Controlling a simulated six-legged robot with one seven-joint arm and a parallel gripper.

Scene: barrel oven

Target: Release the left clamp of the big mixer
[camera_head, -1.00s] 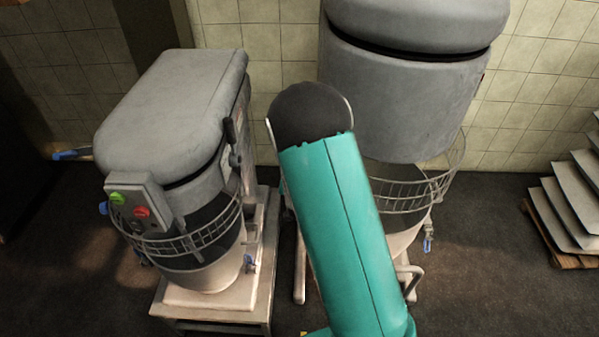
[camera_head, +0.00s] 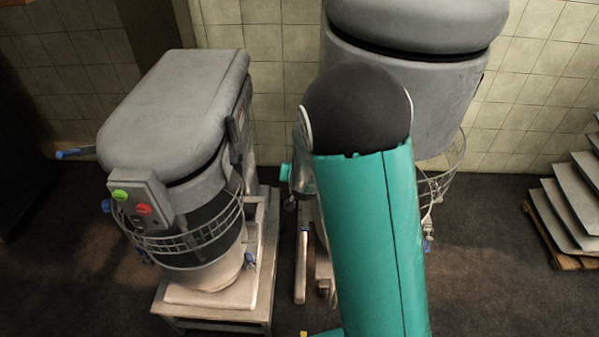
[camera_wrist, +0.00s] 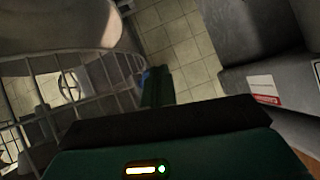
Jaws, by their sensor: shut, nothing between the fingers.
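The big mixer (camera_head: 430,100) stands at the right in the head view, grey, with a wire guard (camera_head: 445,180) under its head. My arm covers its left side, so the left clamp is hidden there. A blue-handled clamp (camera_head: 428,243) shows on its right side. In the wrist view, the wire guard (camera_wrist: 95,90) fills the left. My gripper (camera_wrist: 157,84) is shut and empty just right of the guard. A small blue part (camera_wrist: 143,78), possibly the left clamp's handle, shows right beside the fingers; I cannot tell whether they touch.
The smaller mixer (camera_head: 180,120) stands left of my arm on a low metal stand (camera_head: 215,315). Its grey body with a label (camera_wrist: 263,88) is close on the right in the wrist view. Stacked panels on a pallet (camera_head: 570,205) lie at the far right. Tiled wall lies behind.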

